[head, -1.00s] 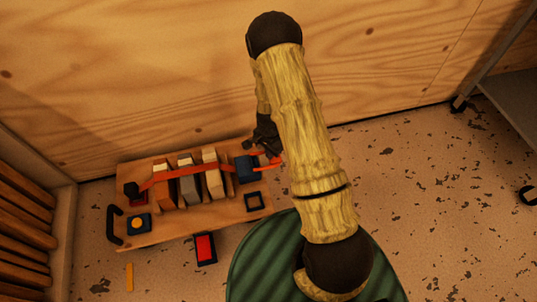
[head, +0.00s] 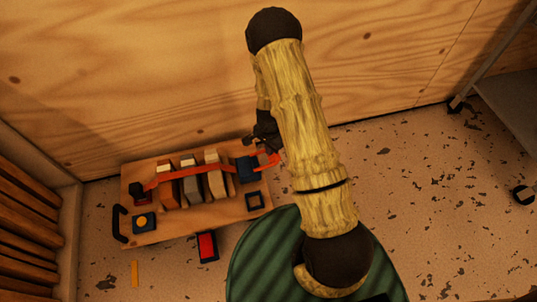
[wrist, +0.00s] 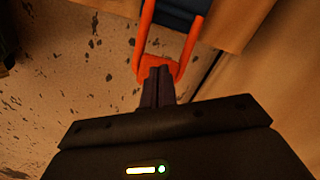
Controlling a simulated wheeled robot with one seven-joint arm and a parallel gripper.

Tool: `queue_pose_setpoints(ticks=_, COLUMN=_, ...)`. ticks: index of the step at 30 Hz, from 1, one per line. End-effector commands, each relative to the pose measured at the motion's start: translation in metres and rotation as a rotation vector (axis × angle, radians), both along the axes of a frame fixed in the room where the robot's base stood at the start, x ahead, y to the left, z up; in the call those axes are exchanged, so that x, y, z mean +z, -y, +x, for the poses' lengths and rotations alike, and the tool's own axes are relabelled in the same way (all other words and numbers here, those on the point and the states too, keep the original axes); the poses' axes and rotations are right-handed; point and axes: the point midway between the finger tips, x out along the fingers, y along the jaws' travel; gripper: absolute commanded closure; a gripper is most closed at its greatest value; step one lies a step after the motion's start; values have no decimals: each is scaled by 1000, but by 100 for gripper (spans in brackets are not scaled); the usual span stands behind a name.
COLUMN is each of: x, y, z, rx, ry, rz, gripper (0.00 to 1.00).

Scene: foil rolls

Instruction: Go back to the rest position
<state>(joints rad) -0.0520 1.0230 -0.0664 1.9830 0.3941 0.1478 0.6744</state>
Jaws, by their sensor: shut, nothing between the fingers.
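My gripper (head: 251,142) shows in the head view as a dark shape beside the tan arm, just above the right end of a wooden board (head: 178,231). In the wrist view its fingers (wrist: 159,82) are together and empty. Their tips overlap the end of an orange strap loop (wrist: 147,45) in the picture; I cannot tell whether they touch it. The strap (head: 226,167) runs over several upright blocks (head: 191,188) on the board to a dark blue block (head: 247,172) at its right. My arm hides part of the gripper.
The board has a black handle (head: 119,224) at its left. A red-topped block (head: 207,246) and a yellow strip (head: 134,274) lie on the floor in front. A plywood wall (head: 150,70) stands behind, with slats (head: 25,220) at left. Speckled floor is free at right.

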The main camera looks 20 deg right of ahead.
Motion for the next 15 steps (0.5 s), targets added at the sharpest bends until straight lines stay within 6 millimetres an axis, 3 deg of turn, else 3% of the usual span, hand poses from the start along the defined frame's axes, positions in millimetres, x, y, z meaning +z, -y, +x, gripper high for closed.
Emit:
queue_pose_setpoints(ticks=10, x=2, y=0, z=0, rx=2, ry=1, rz=1, gripper=100)
queue_pose_setpoints(ticks=13, x=15, y=-1, z=0, rx=21, ry=7, rz=3, gripper=100)
queue_pose_setpoints(ticks=15, x=34, y=-1, z=1, rx=53, ry=16, rz=6, gripper=100)
